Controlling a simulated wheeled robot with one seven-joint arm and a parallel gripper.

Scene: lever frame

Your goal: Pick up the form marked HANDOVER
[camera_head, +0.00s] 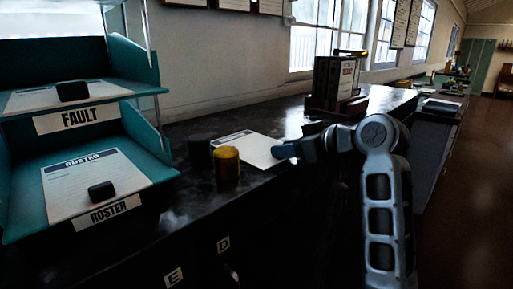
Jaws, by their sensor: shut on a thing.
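A white form (248,149) with a dark heading band lies on the black counter, right of the trays. Its heading is too small to read, so I cannot tell whether it says HANDOVER. My gripper (286,151) is at the right edge of this form, shut on it. The fingertips are small and dark here, and the held edge is partly hidden by them. The form looks nearly flat; I cannot tell whether any of it is clear of the counter.
A brass cylinder (226,164) and a dark cylinder (200,152) stand close to the form's left. Teal trays marked FAULT (82,118) and ROSTER (109,213) hold forms under black blocks. A rack of binders (335,84) stands behind my gripper.

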